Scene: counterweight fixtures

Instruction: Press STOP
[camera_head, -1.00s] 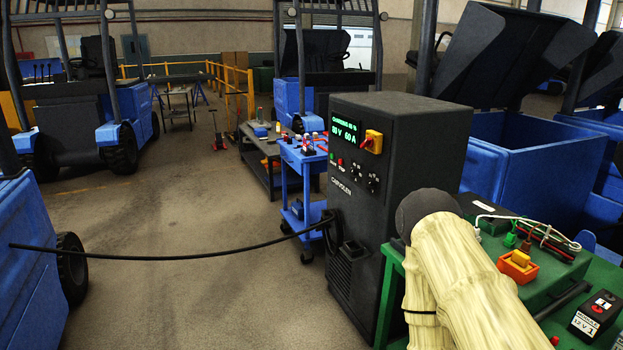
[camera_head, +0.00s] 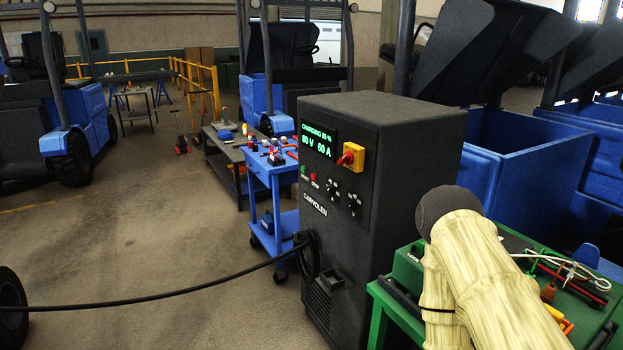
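The red STOP button (camera_head: 314,177) is on the front panel of the dark charger cabinet (camera_head: 405,135), right of the green START button (camera_head: 304,170). The lit display (camera_head: 318,139) above reads charging, 80 V and 60 A; the percentage is hard to read. A red rotary switch on a yellow plate (camera_head: 350,157) sits right of the display, with dark round sockets (camera_head: 353,204) below. My arm, in a pale cover, rises at the lower right, apart from the STOP button. My gripper cannot be made out.
A black cable (camera_head: 160,298) runs from the cabinet to the left across the floor space. A green bench (camera_head: 378,310) with tools stands right of the cabinet. A blue cart (camera_head: 288,195) stands behind it on the left.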

